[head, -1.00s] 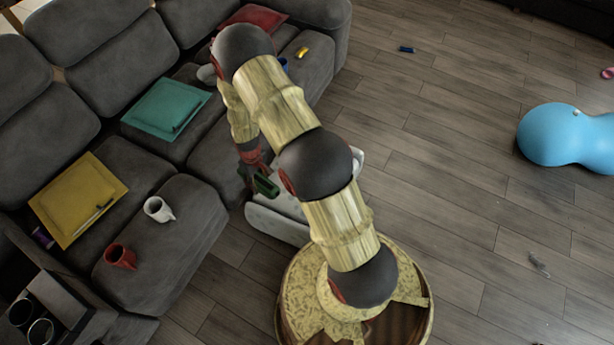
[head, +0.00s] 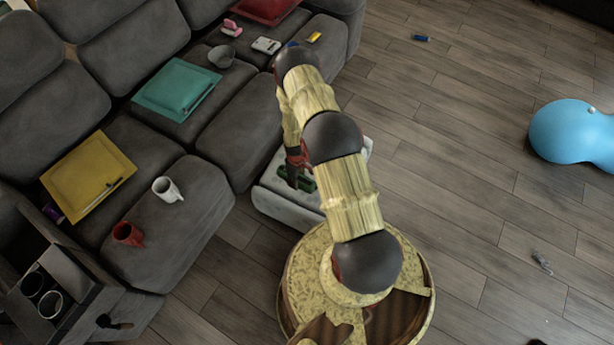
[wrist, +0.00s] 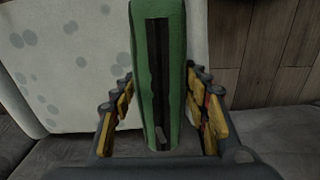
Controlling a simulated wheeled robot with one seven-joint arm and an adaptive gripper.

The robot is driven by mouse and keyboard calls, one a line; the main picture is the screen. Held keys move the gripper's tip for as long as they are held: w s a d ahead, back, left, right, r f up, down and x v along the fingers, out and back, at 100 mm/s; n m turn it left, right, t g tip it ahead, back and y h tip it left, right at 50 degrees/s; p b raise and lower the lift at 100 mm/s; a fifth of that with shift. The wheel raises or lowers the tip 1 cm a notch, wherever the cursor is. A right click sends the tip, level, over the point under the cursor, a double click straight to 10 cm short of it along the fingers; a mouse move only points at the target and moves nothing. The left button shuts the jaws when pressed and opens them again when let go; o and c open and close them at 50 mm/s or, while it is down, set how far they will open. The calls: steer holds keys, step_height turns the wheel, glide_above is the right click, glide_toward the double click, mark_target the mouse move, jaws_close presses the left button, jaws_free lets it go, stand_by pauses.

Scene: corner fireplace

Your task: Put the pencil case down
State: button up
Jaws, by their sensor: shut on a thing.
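The green pencil case (wrist: 176,50), with a dark strip down its middle, stands between the fingers of my gripper (wrist: 160,115) in the wrist view. My gripper is shut on it. In the head view my gripper (head: 297,172) points down over a pale block-like seat (head: 284,208), with part of the green case (head: 308,184) showing beside it. The spotted pale surface (wrist: 70,60) lies behind the case in the wrist view. I cannot tell whether the case touches it. My arm hides part of the seat.
A grey sofa (head: 240,140) runs along the left, holding a teal folder-like item (head: 175,88), a yellow one (head: 85,172), a white mug (head: 166,189), a red mug (head: 127,233) and a bowl (head: 221,57).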

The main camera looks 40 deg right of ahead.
steer(key=d+f+b, duration=0.1)
steer(key=d+f, duration=0.1)
steer(key=w+d+f, duration=0.1)
steer(key=d+f, duration=0.1)
steer(key=w+d+f+b, duration=0.1)
steer(key=d+f, duration=0.1)
steer(key=shift+w+d+f+b, duration=0.15)
steer(key=shift+f+b, duration=0.05)
steer(key=shift+b, duration=0.1)
steer(key=shift+d+f+b, duration=0.15)
steer(key=shift+f+b, duration=0.3)
steer(key=shift+f, duration=0.45)
steer(key=shift+d+f+b, duration=0.1)
steer(key=shift+f+b, duration=0.3)
steer(key=shift+f, duration=0.5)
steer(key=shift+f, duration=0.15)
steer(key=o, duration=1.3)
steer(key=shift+c, duration=0.2)
